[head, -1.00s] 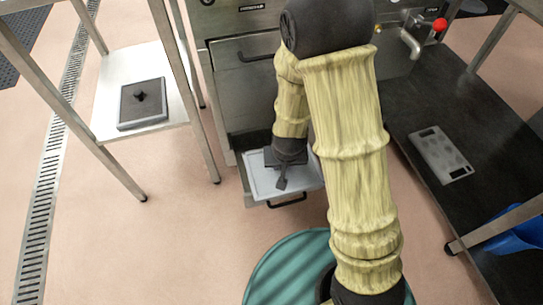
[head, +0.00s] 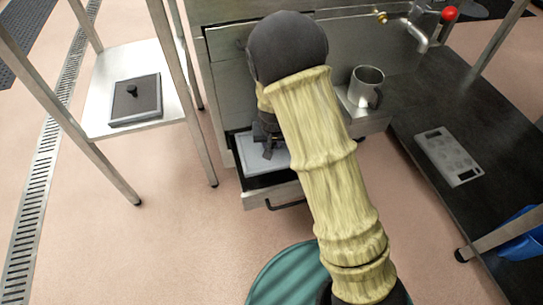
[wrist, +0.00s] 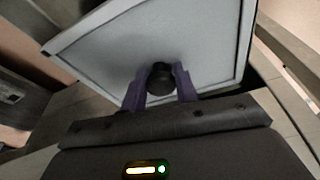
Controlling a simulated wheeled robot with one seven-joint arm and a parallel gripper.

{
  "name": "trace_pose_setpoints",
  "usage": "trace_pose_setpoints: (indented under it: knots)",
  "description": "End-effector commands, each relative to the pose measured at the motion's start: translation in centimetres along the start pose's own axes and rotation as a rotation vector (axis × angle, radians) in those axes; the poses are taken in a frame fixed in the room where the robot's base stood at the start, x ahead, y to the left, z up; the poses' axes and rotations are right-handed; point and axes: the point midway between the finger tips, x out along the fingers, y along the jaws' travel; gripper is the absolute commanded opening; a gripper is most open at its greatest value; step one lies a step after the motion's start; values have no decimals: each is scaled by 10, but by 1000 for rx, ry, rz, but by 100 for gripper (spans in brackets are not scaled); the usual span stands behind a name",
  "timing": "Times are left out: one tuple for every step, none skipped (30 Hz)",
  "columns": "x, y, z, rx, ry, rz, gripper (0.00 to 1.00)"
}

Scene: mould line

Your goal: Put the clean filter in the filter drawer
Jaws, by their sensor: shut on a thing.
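The clean filter (head: 262,160) is a pale flat panel with a dark rim and a dark knob. In the wrist view the filter (wrist: 105,50) fills the upper middle, tilted in the picture. My gripper (wrist: 160,80) is shut on its knob, with a purple finger on each side. In the head view my gripper (head: 268,148) is partly hidden by my arm. The filter drawer (head: 272,196) is pulled out low in the steel machine. The filter is over or in the drawer's rear part, with a dark strip of drawer showing in front. I cannot tell whether it touches the bottom.
A dark filter (head: 146,98) with a knob lies on the steel side table (head: 98,98) at left. A metal mug (head: 366,84) stands on a ledge right of my arm. A grey tray with recesses (head: 448,157) lies on the black surface at right. Floor is clear left of the drawer.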

Motion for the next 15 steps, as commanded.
trace_pose_setpoints:
  knots:
    - [6,0,1,0,1,0,0]
    - [6,0,1,0,1,0,0]
    - [6,0,1,-1,2,0,0]
    - [5,0,1,-1,2,0,0]
    - [5,0,1,-1,2,0,0]
    - [4,0,1,-1,1,0,0]
    - [4,0,1,-1,1,0,0]
    - [4,0,1,-1,1,0,0]
    - [4,0,1,-1,1,0,0]
    - [5,0,1,-1,1,0,0]
    - [5,0,1,0,1,0,0]
    - [8,0,2,-1,1,0,0]
    - [10,0,3,-1,0,0,0]
    - [14,0,4,-1,0,1,0]
    - [19,0,6,-1,-1,1,0]
